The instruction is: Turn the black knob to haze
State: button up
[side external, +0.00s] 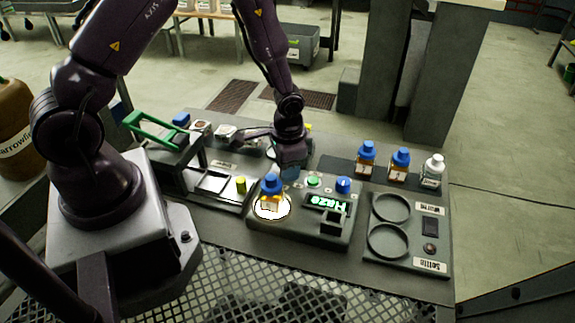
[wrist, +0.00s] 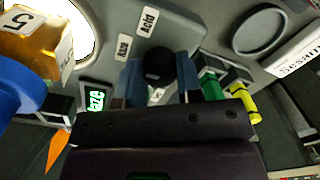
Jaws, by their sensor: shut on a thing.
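The black knob (wrist: 160,63) stands between the two blue fingers of my gripper (wrist: 160,75) in the wrist view. The fingers are shut on its sides. In the side view my gripper (side external: 291,172) points down at the back of the grey instrument, and it hides the knob there. Small labels, one reading "Acid" (wrist: 148,21), lie on the panel around the knob. The green display (side external: 326,203) reads "Haze", and it also shows in the wrist view (wrist: 97,98). The knob's pointer mark is not clear to me.
An amber bottle with a blue cap (side external: 271,190) stands on a lit white disc just in front of my gripper. Several bottles stand behind right. A two-ring tray (side external: 409,252) is at right.

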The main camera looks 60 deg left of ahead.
dwell(0.3)
jog(key=o, duration=0.9)
jog(key=shift+o, duration=0.2)
notch_tip(320, 180, up, 13)
jog(key=shift+d, duration=0.3)
jog(key=s+d+r+n+t, duration=0.1)
jog(key=s+r+t, duration=0.1)
jog(key=s+r, duration=0.5)
jog(key=s+d+r+n+t, duration=0.1)
jog(key=s+d+r+t, duration=0.1)
jog(key=s+r, duration=0.5)
notch_tip(320, 180, up, 4)
jog(key=shift+s+d+r+t+h, duration=0.15)
jog(key=shift+d+t+h, duration=0.15)
jog(key=shift+t, duration=0.4)
